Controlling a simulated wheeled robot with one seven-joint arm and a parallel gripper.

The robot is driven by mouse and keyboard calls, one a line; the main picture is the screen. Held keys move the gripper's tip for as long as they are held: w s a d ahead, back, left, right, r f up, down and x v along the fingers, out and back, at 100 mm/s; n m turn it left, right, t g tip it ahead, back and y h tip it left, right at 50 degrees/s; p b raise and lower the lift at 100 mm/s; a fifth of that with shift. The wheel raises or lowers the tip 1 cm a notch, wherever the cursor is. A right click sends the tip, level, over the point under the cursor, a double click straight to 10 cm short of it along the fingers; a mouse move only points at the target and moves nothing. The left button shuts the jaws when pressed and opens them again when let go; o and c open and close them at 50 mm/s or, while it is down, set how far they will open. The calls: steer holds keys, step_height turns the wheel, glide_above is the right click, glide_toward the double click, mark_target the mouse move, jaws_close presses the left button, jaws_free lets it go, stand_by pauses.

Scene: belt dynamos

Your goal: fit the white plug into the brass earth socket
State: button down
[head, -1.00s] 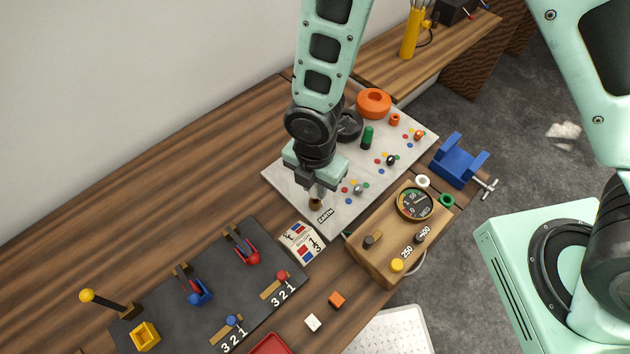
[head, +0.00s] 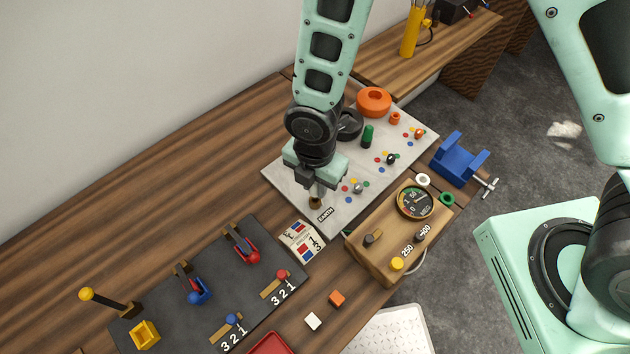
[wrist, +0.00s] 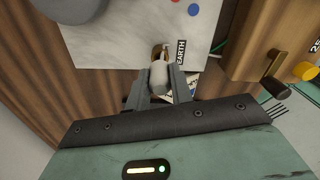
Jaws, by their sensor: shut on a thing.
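My gripper (head: 317,188) points down over the near left corner of the pale panel. It is shut on the white plug, which shows as a pale rounded body between the fingers in the wrist view (wrist: 158,76). The brass earth socket (head: 315,204) stands on the panel beside the EARTH label (head: 326,215), directly below the fingers. In the wrist view the brass socket (wrist: 157,51) shows at the far end of the plug, in line with it. The plug's tip is hidden, so I cannot tell how deep it sits, if at all.
The pale panel (head: 285,173) also carries coloured dots, small posts, a green peg (head: 368,136) and an orange ring (head: 374,101). A wooden meter box (head: 381,263) stands close on the right.

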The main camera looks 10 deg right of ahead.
mark_target(315, 191)
steer(key=shift+f+b, duration=1.35)
steer(key=shift+f, duration=0.3)
stand_by(0.4)
steer(key=c, duration=1.1)
jaws_free()
steer(key=shift+c, duration=0.2)
steer(key=shift+r, duration=0.1)
step_height(315, 191, up, 17)
steer(key=b, duration=0.1)
steer(key=shift+r, duration=0.1)
steer(key=s+d+m+b, duration=0.2)
steer(key=s+d+m, duration=0.2)
steer(key=m, duration=0.6)
steer(key=s+d+r+m+b, duration=0.1)
steer(key=s+d+m+b, duration=0.1)
steer(key=s+d+m, duration=0.2)
steer(key=s+m, duration=0.3)
steer(key=m, duration=0.3)
steer(key=shift+s+r+y, duration=0.15)
steer(key=shift+r+y, duration=0.05)
steer(key=shift+y, duration=0.1)
